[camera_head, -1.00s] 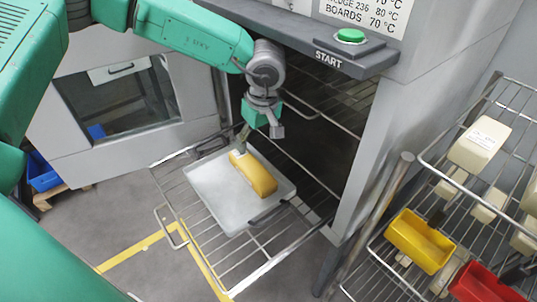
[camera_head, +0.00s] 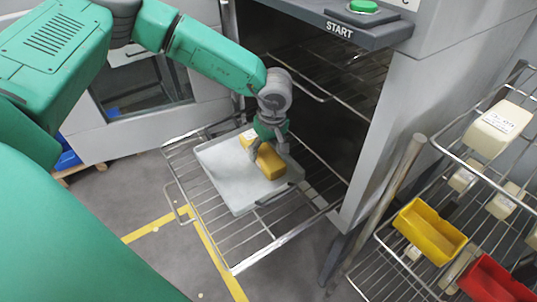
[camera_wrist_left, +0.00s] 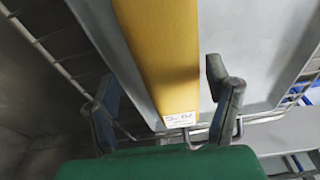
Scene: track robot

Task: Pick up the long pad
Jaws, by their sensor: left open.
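The long pad (camera_head: 270,162) is a yellow block lying on a grey tray on the pulled-out wire rack. In the left wrist view the pad (camera_wrist_left: 160,50) runs up the middle and has a white label at its near end. My left gripper (camera_head: 268,150) is over the pad, with its fingers pointing down. In the left wrist view the left gripper (camera_wrist_left: 165,95) is open, one finger on each side of the pad with gaps between. Part of the pad is hidden by the gripper in the head view. My right gripper is not in view.
The tray (camera_head: 232,186) rests on the wire rack (camera_head: 240,255) in front of the open oven chamber. A shelf rack on the right holds a yellow bin (camera_head: 428,236), a red bin (camera_head: 492,280) and cream blocks (camera_head: 497,130). A green START button (camera_head: 364,6) sits above.

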